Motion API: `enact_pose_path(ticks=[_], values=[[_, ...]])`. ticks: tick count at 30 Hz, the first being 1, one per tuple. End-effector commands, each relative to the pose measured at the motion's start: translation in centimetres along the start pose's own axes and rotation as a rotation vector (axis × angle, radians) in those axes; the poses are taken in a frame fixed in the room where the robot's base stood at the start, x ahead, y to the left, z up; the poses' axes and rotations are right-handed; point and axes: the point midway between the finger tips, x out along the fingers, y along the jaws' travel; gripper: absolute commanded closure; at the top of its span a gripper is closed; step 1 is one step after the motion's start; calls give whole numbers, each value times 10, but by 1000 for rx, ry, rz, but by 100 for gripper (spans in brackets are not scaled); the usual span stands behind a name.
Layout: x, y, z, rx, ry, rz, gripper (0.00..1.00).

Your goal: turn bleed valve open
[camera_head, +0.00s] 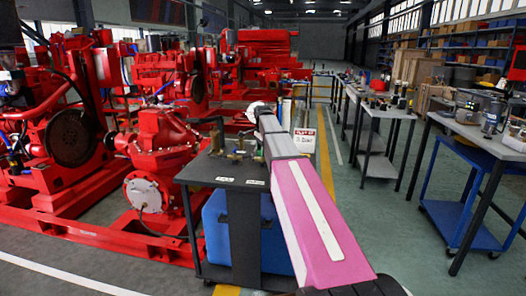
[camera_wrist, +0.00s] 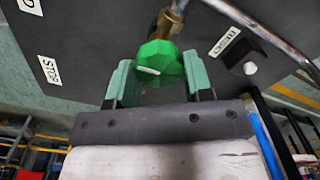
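In the wrist view the bleed valve shows a green faceted knob (camera_wrist: 157,62) on a brass stem (camera_wrist: 170,24) above a dark panel. My gripper (camera_wrist: 159,70) has its two pale green finger pads on either side of the knob. Both pads look close against its sides, but I cannot tell whether they press on it. In the head view the knob and my fingertips are hidden behind my pink and grey arm. Brass fittings (camera_head: 238,143) stand on the dark-topped stand (camera_head: 215,173) left of the arm.
A bent metal pipe (camera_wrist: 256,30) crosses the panel right of the knob. A STOP label (camera_wrist: 49,70) lies left. Red pumpsets (camera_head: 150,150) fill the left side. Workbenches (camera_head: 480,140) and a blue trolley (camera_head: 455,225) stand right, with clear floor between them and my arm.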

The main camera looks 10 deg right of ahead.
Motion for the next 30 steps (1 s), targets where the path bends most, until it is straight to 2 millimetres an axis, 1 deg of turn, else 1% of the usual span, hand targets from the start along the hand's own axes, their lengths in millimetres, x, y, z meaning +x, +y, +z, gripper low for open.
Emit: enact_pose_path(ticks=[8,14,20,30], values=[[0,0,0,-7,0,0,77],[0,0,0,-64,0,0,77],[0,-1,0,-193,0,0,77],[0,-2,0,-508,0,0,77]])
